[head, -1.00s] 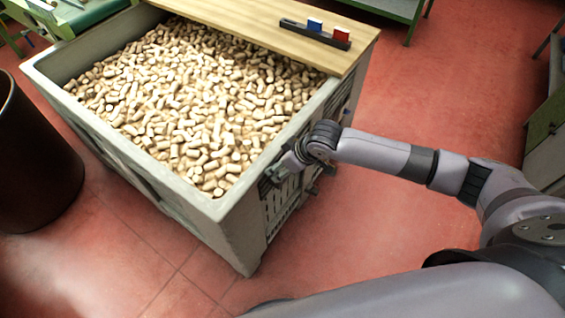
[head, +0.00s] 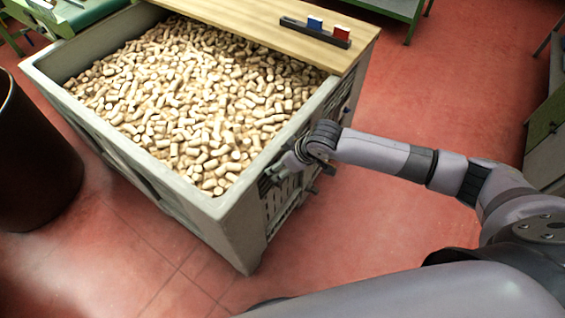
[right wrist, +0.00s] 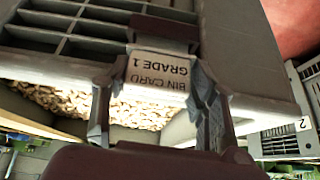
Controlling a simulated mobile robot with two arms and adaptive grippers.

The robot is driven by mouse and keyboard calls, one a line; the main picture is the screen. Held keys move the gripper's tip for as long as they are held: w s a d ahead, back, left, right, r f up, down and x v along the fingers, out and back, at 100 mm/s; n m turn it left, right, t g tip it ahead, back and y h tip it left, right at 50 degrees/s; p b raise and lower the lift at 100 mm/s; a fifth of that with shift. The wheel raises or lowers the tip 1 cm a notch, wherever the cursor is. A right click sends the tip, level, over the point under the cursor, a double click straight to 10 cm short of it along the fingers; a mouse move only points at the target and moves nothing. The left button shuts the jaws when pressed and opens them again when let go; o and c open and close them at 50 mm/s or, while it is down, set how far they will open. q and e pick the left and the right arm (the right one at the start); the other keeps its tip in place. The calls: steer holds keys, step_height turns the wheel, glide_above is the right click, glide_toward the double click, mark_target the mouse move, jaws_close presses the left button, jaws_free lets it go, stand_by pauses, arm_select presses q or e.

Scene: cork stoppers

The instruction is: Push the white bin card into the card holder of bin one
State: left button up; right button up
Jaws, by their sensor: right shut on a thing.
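The white bin card (right wrist: 160,76), printed BIN CARD GRADE 1, shows upside down in the right wrist view. My right gripper (right wrist: 158,110) is shut on it, with one finger at each side. The card's far edge meets the dark card holder (right wrist: 163,28) on the slatted wall; I cannot tell how deep it sits. Bin one (head: 235,225) is the large grey bin full of corks in the head view. There my right gripper (head: 272,174) is at its right-hand wall, below the rim, and hides the card and holder. My left gripper is not in view.
A wooden board (head: 245,22) covers the bin's back part and bears a black rack (head: 314,33) with blue and red cards. A dark round barrel (head: 35,165) stands at left. Another bin marked 2 (right wrist: 284,110) shows in the wrist view. Red floor right of the bin is clear.

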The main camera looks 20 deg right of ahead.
steer(key=shift+f, duration=0.7)
steer(key=o, duration=1.1)
steer(key=shift+o, duration=0.2)
steer(key=shift+r, duration=0.1)
steer(key=v, duration=1.2)
steer(key=shift+s, duration=0.1)
